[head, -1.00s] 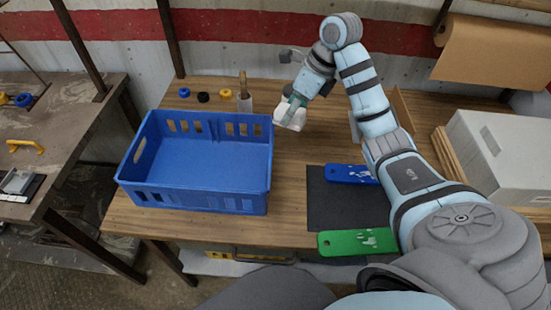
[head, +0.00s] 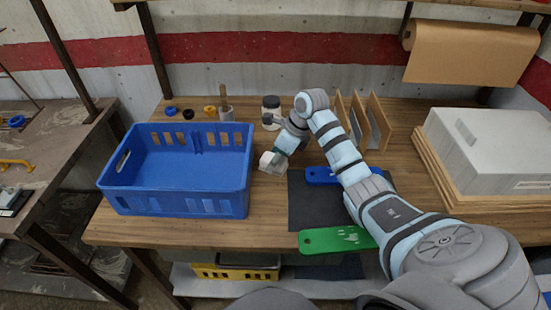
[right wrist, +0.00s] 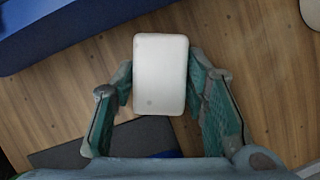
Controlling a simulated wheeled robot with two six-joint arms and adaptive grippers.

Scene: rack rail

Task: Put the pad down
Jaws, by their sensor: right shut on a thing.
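A white pad (head: 270,162) is held in my right gripper (head: 278,157), between the blue crate and the dark mat. In the right wrist view the pad (right wrist: 161,75) sits between the two green-padded fingers of the right gripper (right wrist: 161,90), its flat white face toward the camera. The gripper is shut on it. The wooden table (head: 262,225) lies under the pad. I cannot tell whether the pad touches the wood. My left gripper is not in view.
The blue crate (head: 180,205) stands left of the pad. A dark mat (head: 310,210) with blue (head: 322,176) and green (head: 325,240) pieces is to the right. Behind stand a jar (head: 271,110) and a wooden rack (head: 373,125). Bare wood shows between crate and mat.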

